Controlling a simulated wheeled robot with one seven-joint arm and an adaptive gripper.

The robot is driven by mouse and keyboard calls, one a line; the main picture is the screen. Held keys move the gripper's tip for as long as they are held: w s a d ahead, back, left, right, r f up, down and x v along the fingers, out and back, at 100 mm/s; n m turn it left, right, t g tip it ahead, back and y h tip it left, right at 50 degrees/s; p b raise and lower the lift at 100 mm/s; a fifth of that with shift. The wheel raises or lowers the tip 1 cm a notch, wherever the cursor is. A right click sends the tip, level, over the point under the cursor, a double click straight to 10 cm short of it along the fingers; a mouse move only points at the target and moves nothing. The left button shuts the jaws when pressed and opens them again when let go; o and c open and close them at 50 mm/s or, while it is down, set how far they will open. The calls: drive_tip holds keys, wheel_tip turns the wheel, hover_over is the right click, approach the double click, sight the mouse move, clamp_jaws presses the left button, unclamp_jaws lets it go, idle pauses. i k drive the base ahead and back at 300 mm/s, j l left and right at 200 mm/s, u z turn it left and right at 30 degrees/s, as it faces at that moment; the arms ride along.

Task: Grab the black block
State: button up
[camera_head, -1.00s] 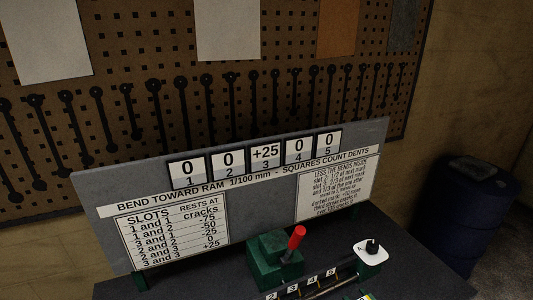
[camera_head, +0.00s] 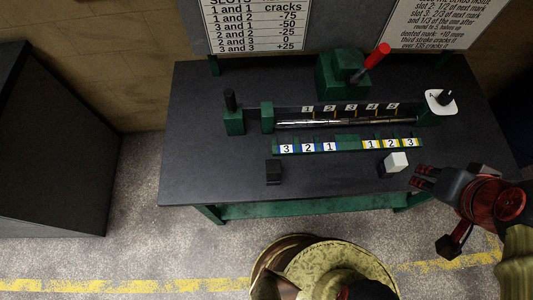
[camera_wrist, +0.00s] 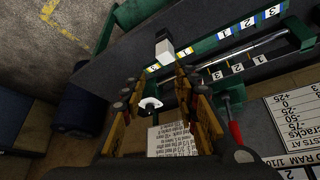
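A small black block (camera_head: 273,171) sits on the dark table top (camera_head: 225,185) near its front edge, left of the middle, in the head view. A white block (camera_head: 397,161) with a dark part beside or under it stands to the right, and it also shows in the wrist view (camera_wrist: 165,50). My gripper (camera_head: 416,177) is at the right front of the table, just right of the white block and well away from the black block. In the wrist view its fingers (camera_wrist: 155,88) are spread with nothing between them. I cannot make out the black block in the wrist view.
A green numbered slot strip (camera_head: 348,145) and a fixture with a long metal rod (camera_head: 345,123) lie behind the blocks. The table around the black block is clear.

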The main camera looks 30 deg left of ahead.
sight(273, 172)
drive_tip(key=u, duration=1.75)
drive_tip(key=j+z, duration=0.25)
drive_tip(key=z, duration=0.25)
drive_tip(key=k+j+z, duration=0.15)
drive_tip(key=z, duration=0.3)
drive_tip(key=k+j+z, duration=0.35)
drive_tip(key=k+j, duration=0.6)
drive_tip(key=j, duration=0.1)
